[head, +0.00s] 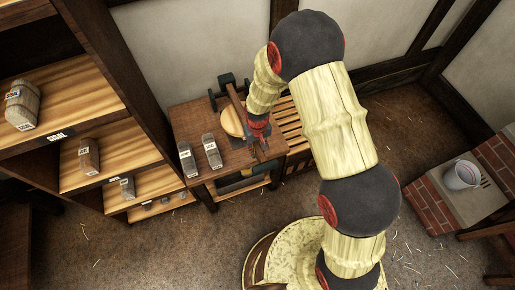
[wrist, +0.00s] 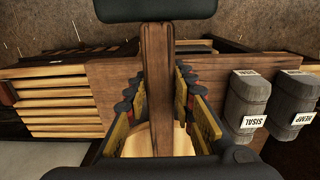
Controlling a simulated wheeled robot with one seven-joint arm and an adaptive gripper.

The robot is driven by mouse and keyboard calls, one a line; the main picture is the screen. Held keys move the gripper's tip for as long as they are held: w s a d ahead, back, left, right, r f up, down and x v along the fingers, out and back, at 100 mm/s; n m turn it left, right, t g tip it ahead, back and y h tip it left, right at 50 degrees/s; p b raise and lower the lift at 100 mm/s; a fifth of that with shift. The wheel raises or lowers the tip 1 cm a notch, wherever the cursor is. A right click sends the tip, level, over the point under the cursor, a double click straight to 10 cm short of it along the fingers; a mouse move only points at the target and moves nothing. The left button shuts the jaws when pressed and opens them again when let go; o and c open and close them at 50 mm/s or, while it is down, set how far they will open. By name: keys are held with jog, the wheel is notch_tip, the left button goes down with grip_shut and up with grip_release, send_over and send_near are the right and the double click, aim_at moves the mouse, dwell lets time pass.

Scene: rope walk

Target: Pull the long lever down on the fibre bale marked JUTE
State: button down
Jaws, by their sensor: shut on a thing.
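The long lever (wrist: 159,60) is a dark brown wooden bar running up the middle of the wrist view, between the two fingers. It also shows in the head view as a slanting bar (head: 236,103) over the bench. My gripper (wrist: 160,105) is shut on it, with fingers on both sides; in the head view my gripper (head: 259,131) is over the bench's right part. A pale round wooden piece (head: 230,123) lies beneath the lever.
Two grey bales, marked SISAL (wrist: 247,100) and HEMP (wrist: 292,100), stand on the bench (head: 191,117) beside the lever. Shelves (head: 85,120) with bales rise at left. A slatted wooden piece (head: 291,122) adjoins the bench. A bucket (head: 462,175) stands on brickwork at right. Floor between is open.

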notch_tip(320, 180, down, 2)
jog(key=shift+s+f+t+b, duration=0.2)
jog(key=shift+t+b, duration=0.1)
jog(key=shift+b, duration=0.55)
jog(key=shift+d, duration=0.1)
jog(key=shift+s+f, duration=0.1)
jog(key=c, duration=2)
grip_release()
jog(key=shift+o, duration=1.3)
jog(key=shift+f, duration=0.1)
jog(key=shift+o, duration=1.3)
jog(key=shift+r, duration=0.25)
